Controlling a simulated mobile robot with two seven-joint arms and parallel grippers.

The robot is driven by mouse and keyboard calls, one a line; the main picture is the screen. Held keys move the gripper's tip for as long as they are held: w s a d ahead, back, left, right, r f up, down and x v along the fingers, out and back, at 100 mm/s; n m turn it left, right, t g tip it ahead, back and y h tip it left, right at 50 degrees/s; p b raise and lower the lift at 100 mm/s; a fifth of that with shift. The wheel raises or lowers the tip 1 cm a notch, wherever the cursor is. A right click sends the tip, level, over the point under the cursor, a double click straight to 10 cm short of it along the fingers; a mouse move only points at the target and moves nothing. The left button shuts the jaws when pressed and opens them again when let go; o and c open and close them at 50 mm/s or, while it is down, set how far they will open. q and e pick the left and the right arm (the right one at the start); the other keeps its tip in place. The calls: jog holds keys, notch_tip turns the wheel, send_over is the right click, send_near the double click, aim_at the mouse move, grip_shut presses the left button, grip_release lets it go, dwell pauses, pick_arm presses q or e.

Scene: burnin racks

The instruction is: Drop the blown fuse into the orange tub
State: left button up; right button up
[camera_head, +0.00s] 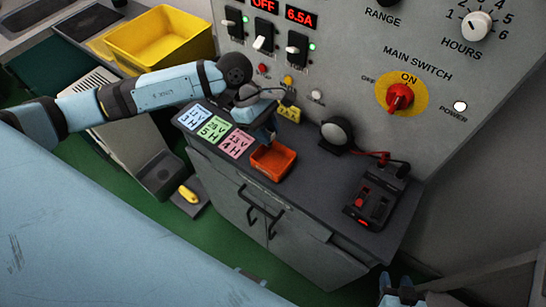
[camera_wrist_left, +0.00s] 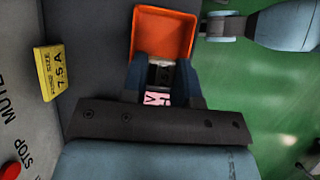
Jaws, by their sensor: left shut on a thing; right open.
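The orange tub (camera_head: 285,172) stands on the dark cabinet top, and its inside (camera_wrist_left: 163,33) shows in the left wrist view. My left gripper (camera_head: 268,135) is just above the tub's back edge. In the left wrist view my left gripper (camera_wrist_left: 160,76) is shut on a small grey and dark piece (camera_wrist_left: 161,74), which I take for the fuse; the fingers hide much of it. It appears at the tub's near edge in that view. My right gripper (camera_head: 398,288) is open and empty at the bottom right, away from the cabinet.
Blue, green and pink cards (camera_head: 214,127) lie left of the tub. A yellow block (camera_wrist_left: 57,70) marked 7.5A is beside the panel. A round dark lamp-like object (camera_head: 337,133) and a black device (camera_head: 374,200) with red parts stand to the right. A yellow bin (camera_head: 135,49) is at upper left.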

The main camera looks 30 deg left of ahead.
pick_arm(q)
jog(key=o, duration=0.9)
jog(key=shift+s+r, duration=0.1)
jog(key=shift+s, duration=0.05)
jog(key=shift+c, duration=0.2)
jog(key=b+v, duration=0.1)
jog(key=v, duration=1.2)
jog(key=shift+r+b, duration=0.35)
jog(key=shift+b, duration=0.05)
jog(key=shift+a, duration=0.1)
